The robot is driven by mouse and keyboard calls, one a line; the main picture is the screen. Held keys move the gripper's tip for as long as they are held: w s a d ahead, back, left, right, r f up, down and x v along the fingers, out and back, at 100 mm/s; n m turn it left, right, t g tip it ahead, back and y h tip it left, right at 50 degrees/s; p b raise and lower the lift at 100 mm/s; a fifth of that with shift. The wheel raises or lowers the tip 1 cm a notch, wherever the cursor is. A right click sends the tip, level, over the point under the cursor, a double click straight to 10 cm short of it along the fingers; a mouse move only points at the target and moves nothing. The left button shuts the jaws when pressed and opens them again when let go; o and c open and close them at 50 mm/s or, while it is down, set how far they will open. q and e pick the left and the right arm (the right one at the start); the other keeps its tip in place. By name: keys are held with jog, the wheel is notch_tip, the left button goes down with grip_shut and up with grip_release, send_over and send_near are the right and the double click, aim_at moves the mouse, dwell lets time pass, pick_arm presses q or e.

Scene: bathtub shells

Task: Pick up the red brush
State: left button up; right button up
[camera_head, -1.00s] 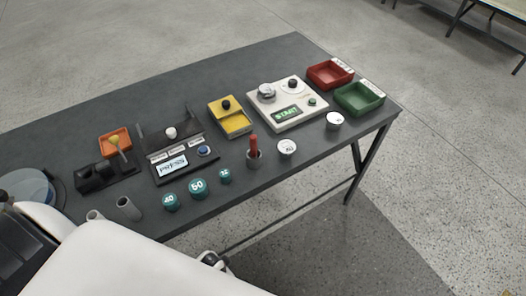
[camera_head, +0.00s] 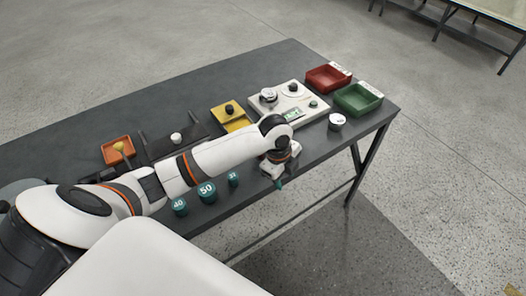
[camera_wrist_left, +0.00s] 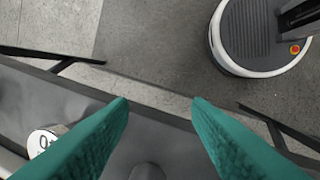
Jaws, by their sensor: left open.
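The red brush does not show in either view now. In the head view, my left arm and wrist cover the area where it stood upright in a small grey cup. My left gripper (camera_head: 280,183) is at the front edge of the table, its teal fingers pointing down. In the left wrist view, its two teal fingers (camera_wrist_left: 161,105) are spread wide with nothing between the tips. A grey rounded object (camera_wrist_left: 147,172) shows at the bottom between the fingers; I cannot tell what it is. My right gripper is not in view.
The dark table (camera_head: 240,65) is clear at the back. Teal weights (camera_head: 206,192) stand along the front. A white-lidded jar (camera_head: 336,122), a scale (camera_head: 312,97), a red tray (camera_head: 327,78) and a green tray (camera_head: 358,99) are to the right.

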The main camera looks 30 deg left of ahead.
pick_arm(q)
jog(key=w+a+r+m, duration=0.1)
jog(key=a+r+m, duration=0.1)
jog(key=a+r, duration=0.1)
jog(key=w+a+r+m+y, duration=0.1)
jog(key=a+r+m, duration=0.1)
jog(key=r, duration=0.4)
jog(key=w+a+r+m+g, duration=0.1)
jog(key=w+a+r+m, duration=0.1)
jog(key=a+r, duration=0.3)
jog(key=shift+a+r, duration=0.1)
jog(key=shift+r, duration=0.05)
jog(key=shift+s+a+r+m, duration=0.1)
jog(key=shift+a+r+m, duration=0.2)
jog(key=shift+m, duration=0.1)
notch_tip(320, 180, down, 6)
jog(key=shift+d+f+p, duration=0.1)
jog(key=shift+f+p, duration=0.1)
jog(key=shift+p, duration=0.25)
jog(key=p, duration=0.1)
send_over(261, 158)
jog(key=f, duration=0.4)
jog(key=shift+w+a, duration=0.25)
jog(key=shift+w, duration=0.05)
jog(key=shift+f, duration=0.65)
grip_shut()
